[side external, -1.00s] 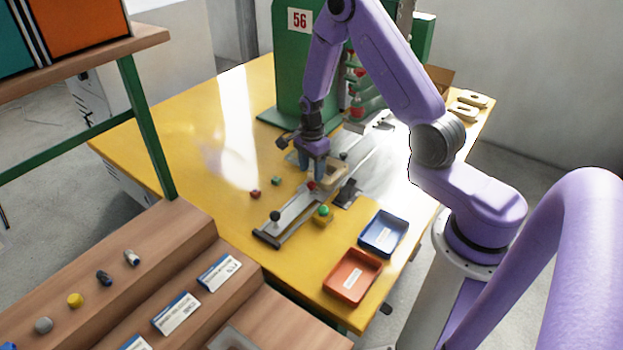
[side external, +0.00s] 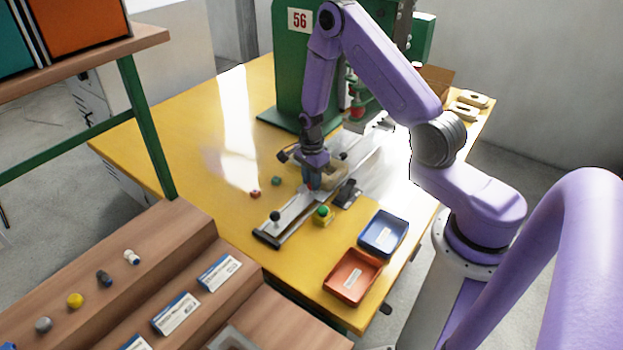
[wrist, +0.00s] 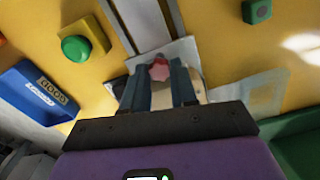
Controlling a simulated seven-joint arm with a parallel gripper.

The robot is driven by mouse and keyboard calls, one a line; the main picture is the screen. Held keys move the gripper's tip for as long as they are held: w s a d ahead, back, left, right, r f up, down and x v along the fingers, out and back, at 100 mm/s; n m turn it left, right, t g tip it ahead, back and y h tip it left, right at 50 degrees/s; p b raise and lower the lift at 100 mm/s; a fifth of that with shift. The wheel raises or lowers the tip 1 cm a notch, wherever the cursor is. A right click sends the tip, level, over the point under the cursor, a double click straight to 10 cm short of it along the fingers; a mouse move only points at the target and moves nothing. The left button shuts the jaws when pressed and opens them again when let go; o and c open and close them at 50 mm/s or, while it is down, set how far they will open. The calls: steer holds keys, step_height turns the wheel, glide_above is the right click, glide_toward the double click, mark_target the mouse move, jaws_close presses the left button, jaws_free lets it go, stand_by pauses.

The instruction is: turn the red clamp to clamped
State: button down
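The red clamp (wrist: 159,70) shows in the wrist view as a small red knob between my fingertips. In the side external view only a bit of red (side external: 309,188) shows at the fingertips, and the rest of the clamp is hidden by my gripper. My gripper (wrist: 160,72) points down with one finger on each side of the knob. It also shows in the side external view (side external: 311,182), low over the metal rail fixture (side external: 296,213). The fingers are apart with the knob in the gap. I cannot tell whether they press on it.
A yellow box with a green button (side external: 323,215) stands right beside the rail. A blue tray (side external: 383,233) and an orange tray (side external: 352,277) lie at the front right. A green machine (side external: 300,70) stands behind.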

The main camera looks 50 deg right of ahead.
steer(key=shift+n, duration=0.4)
steer(key=n, duration=0.3)
steer(key=shift+n, duration=0.4)
steer(key=n, duration=1.3)
steer(key=shift+n, duration=0.3)
